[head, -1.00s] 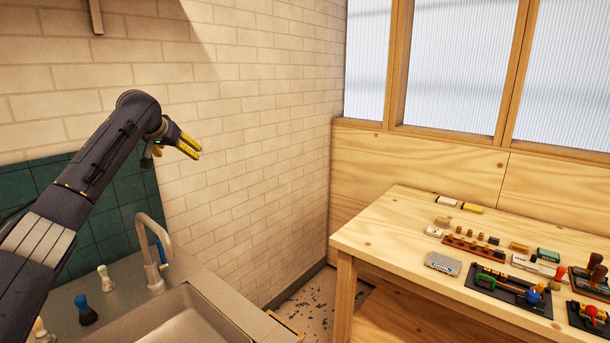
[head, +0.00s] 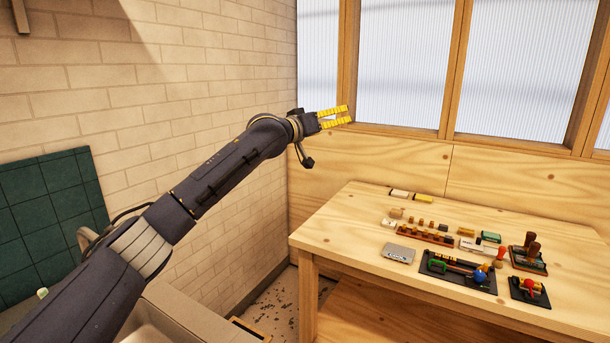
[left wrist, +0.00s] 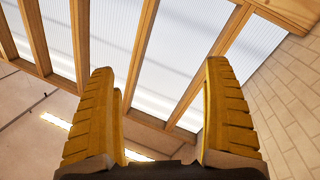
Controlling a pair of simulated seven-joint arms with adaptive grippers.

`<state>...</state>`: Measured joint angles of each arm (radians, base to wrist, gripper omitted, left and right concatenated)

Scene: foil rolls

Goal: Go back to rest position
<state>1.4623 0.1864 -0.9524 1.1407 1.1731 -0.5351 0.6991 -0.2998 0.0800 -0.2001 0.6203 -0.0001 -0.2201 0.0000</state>
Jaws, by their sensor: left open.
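My left gripper (head: 335,118) is raised in the air in the head view, in front of the wooden window wall and to the left of and above the wooden table. Its yellow ribbed fingers are apart with nothing between them. The left wrist view also shows the two fingers (left wrist: 160,115) spread and empty, with the windows and ceiling behind them. My right gripper is not in view. No foil rolls can be made out in these frames.
The wooden table (head: 345,225) on the right holds several small items, including a grey metal tin (head: 399,253) and a black tool tray (head: 457,271). A brick wall (head: 215,60) stands behind my arm. Part of a sink (head: 150,330) shows at bottom left.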

